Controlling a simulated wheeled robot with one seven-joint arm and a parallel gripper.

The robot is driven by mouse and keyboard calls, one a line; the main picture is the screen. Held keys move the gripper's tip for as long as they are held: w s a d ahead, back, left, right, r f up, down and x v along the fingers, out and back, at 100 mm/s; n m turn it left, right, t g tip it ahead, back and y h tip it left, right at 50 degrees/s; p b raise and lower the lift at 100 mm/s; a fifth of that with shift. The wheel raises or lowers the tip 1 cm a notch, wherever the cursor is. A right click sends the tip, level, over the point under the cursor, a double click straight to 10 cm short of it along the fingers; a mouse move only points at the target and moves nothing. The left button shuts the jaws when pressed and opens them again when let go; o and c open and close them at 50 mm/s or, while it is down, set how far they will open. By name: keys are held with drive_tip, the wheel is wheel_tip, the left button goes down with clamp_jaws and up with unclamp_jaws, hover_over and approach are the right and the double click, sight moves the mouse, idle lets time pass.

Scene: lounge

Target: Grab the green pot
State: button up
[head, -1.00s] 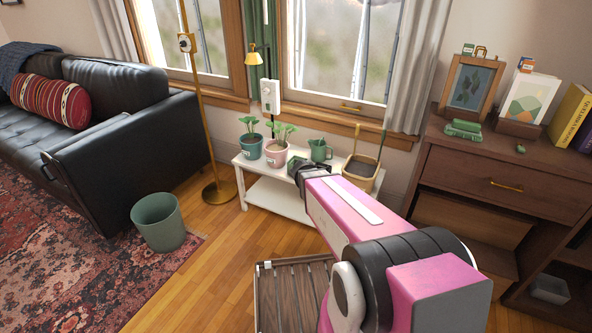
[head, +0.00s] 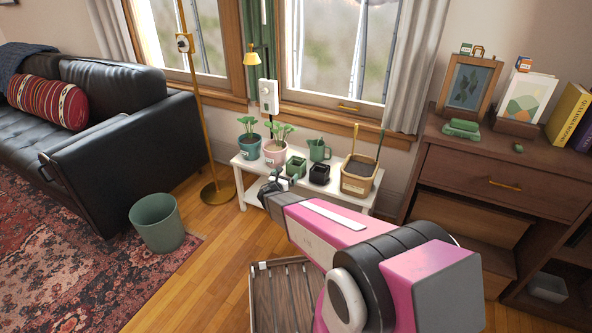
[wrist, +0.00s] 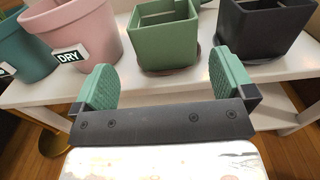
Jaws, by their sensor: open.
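The small square green pot (head: 296,167) stands upright on the white bench under the window, between a pink pot and a black pot. In the wrist view the green pot (wrist: 166,42) is straight ahead, upper middle. My gripper (head: 283,178) is in front of the bench, just short of the green pot. In the wrist view its two green-padded fingers (wrist: 165,86) are spread apart with nothing between them. The pot is beyond the fingertips, roughly centred between them.
On the white bench (head: 253,162), the pink pot (head: 276,153) with a plant is close at left and the black pot (head: 319,174) close at right. A teal potted plant (head: 249,146), green watering can (head: 318,150) and tan basket (head: 358,175) flank them. A slatted wooden piece (head: 283,300) is below my arm.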

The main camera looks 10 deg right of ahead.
sight(292, 168)
drive_tip(key=x, duration=0.4)
drive_tip(key=shift+w+d, duration=0.2)
drive_tip(key=shift+w, duration=0.1)
drive_tip(key=shift+x, duration=2.75)
drive_tip(key=shift+s+d+r, duration=0.15)
drive_tip(key=shift+s+r, duration=0.05)
drive_tip(key=c, duration=0.7)
